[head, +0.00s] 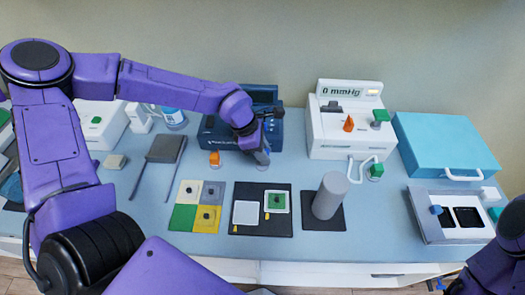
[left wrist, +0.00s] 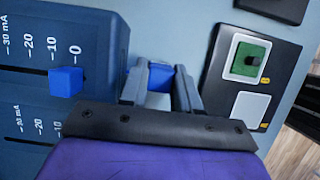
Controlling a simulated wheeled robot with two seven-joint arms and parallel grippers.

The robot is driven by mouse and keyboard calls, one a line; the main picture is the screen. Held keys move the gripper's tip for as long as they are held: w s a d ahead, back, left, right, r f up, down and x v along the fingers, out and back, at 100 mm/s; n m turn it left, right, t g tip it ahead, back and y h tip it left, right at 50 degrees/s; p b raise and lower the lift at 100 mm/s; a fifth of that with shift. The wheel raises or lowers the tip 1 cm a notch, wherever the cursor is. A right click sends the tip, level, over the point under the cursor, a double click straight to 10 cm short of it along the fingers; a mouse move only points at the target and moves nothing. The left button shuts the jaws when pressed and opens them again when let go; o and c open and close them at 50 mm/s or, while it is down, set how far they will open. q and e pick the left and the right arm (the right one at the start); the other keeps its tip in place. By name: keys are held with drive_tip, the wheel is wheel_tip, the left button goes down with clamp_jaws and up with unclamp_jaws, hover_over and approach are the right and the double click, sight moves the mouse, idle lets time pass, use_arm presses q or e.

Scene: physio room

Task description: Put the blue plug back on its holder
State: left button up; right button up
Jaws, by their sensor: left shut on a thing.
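The blue plug (left wrist: 158,76) is between the fingers of my left gripper (left wrist: 160,88), which is shut on it. In the head view, my left gripper (head: 262,155) is low at the front right of the dark blue stimulator box (head: 208,133), and its fingers hide the plug there. The holder is not clearly visible; the gripper may cover it. I cannot tell whether the plug touches anything below. An orange plug (head: 214,158) stands to the left of the gripper. My right gripper is out of view.
The box's blue slider (left wrist: 67,82) is beside the gripper. A black mat (head: 283,225) with pads lies in front, and a grey cylinder (head: 330,196) stands to its right. A white pressure unit (head: 330,140) is at the back right. Bare blue tabletop (head: 385,225) lies right of the cylinder.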

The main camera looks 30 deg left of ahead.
use_arm(q)
drive_tip(key=shift+s+r, duration=0.3)
drive_tip(key=shift+s, duration=0.25)
drive_tip(key=shift+w+f, duration=0.15)
drive_tip(key=shift+w, duration=0.15)
drive_tip(key=shift+s+a+p, duration=0.15)
drive_tip(key=shift+s+p, duration=0.15)
drive_tip(key=shift+p, duration=0.2)
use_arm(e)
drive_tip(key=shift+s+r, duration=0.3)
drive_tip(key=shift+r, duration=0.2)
use_arm(q)
drive_tip(key=shift+w, duration=0.1)
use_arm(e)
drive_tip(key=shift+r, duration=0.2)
use_arm(q)
drive_tip(key=shift+f+b, duration=0.55)
drive_tip(key=shift+f, duration=0.5)
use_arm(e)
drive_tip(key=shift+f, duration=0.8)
